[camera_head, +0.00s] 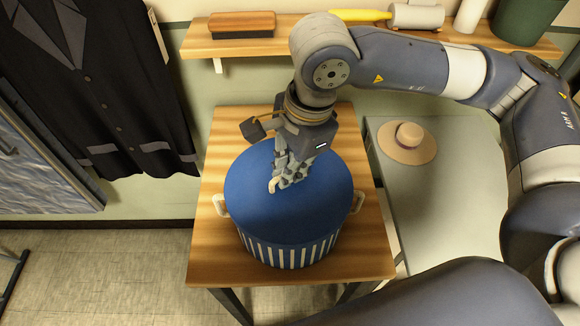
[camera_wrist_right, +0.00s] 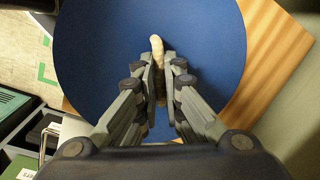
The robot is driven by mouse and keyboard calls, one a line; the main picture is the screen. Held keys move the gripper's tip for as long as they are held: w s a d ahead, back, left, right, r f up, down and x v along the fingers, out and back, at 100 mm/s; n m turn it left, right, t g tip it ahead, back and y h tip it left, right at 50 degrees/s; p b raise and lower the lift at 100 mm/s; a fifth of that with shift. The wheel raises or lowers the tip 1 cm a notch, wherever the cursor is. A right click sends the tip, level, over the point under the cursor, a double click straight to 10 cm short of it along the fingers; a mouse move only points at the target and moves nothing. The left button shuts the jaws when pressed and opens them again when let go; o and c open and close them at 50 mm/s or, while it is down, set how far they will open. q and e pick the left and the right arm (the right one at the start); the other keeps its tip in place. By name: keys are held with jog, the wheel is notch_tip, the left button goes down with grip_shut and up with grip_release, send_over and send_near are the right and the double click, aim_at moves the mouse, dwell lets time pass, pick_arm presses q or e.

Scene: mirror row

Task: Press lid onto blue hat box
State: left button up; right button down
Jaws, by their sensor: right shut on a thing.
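The blue hat box (camera_head: 288,250) stands upright on a wooden table, with vertical white stripes on its side and a pale handle at each side. Its round blue lid (camera_head: 245,200) covers the top; I cannot tell whether it is fully seated. My right gripper (camera_head: 277,185) reaches down over the middle of the lid. It is shut on a pale, curved handle (camera_wrist_right: 157,48) at the lid's centre. The lid (camera_wrist_right: 90,60) fills much of the right wrist view, and the gripper (camera_wrist_right: 165,85) hides part of the handle there. My left gripper is not in view.
The wooden table (camera_head: 215,265) has bare room around the box. A straw hat (camera_head: 408,143) lies on a pale surface to the right. Behind, a wooden shelf (camera_head: 270,45) holds a brush (camera_head: 242,24) and a yellow thing (camera_head: 360,15). A dark coat (camera_head: 100,90) hangs at left.

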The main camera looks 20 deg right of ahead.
jog(key=shift+f+b, duration=0.1)
jog(key=shift+b, duration=0.5)
dwell(0.5)
dwell(0.3)
jog(key=c, duration=1.7)
grip_release()
jog(key=shift+o, duration=0.2)
jog(key=o, duration=0.5)
jog(key=shift+r+p, duration=1.9)
jog(key=shift+r, duration=2.1)
